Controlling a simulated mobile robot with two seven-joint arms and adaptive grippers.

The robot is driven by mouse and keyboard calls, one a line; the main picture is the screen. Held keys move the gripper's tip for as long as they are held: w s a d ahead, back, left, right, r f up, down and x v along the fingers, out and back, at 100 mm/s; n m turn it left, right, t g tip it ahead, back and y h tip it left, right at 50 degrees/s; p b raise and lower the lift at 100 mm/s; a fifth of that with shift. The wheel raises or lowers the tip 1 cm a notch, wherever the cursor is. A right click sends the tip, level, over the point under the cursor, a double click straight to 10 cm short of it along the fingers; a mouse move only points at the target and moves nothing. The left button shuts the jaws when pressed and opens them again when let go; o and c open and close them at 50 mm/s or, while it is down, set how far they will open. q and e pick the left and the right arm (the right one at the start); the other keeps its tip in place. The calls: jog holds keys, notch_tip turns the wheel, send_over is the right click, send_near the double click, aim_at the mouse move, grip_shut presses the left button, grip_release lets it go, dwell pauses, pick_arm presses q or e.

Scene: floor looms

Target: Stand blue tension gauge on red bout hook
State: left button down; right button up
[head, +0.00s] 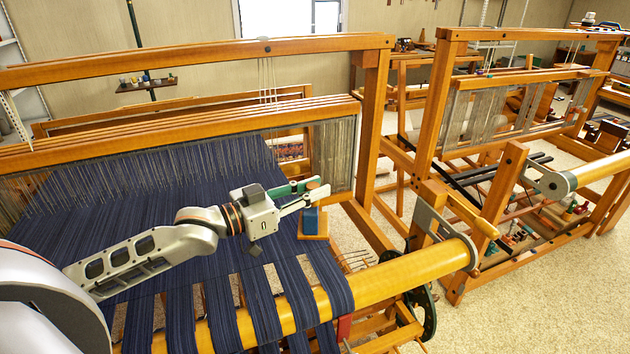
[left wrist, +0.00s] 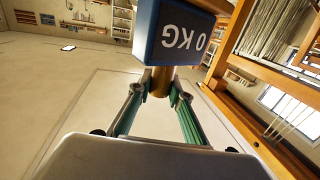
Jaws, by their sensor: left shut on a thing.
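The blue tension gauge (head: 314,222) hangs below my left gripper (head: 308,194), beyond the right edge of the dark blue warp. An orange-red round end (head: 313,183) shows at the fingertips in the head view. A small red piece (head: 344,328) shows under the front beam; I cannot tell whether it is the red bout hook. My right gripper is not in view.
The loom's round wooden front beam (head: 400,277) runs below and right of the gripper. A wooden upright (head: 371,130) stands to its right. Thin metal rods (head: 355,260) lie near the beam. A second loom (head: 520,150) stands at the right, with carpet (head: 545,285) in front.

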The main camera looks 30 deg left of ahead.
aim_at(313, 207)
pick_arm(q)
notch_tip(313, 207, down, 4)
jog(key=shift+w+r+b, duration=0.1)
jog(key=shift+b, duration=0.3)
jog(key=shift+f, duration=0.3)
jog(key=shift+f+b, duration=0.3)
jog(key=shift+b, duration=0.1)
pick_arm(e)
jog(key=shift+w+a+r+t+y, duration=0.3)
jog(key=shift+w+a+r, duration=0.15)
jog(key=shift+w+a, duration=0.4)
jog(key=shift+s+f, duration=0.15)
pick_arm(q)
jog(key=shift+f, duration=0.4)
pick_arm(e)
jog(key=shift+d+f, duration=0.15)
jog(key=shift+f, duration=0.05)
pick_arm(q)
jog(key=c, duration=1.8)
grip_release()
jog(key=shift+o, duration=0.2)
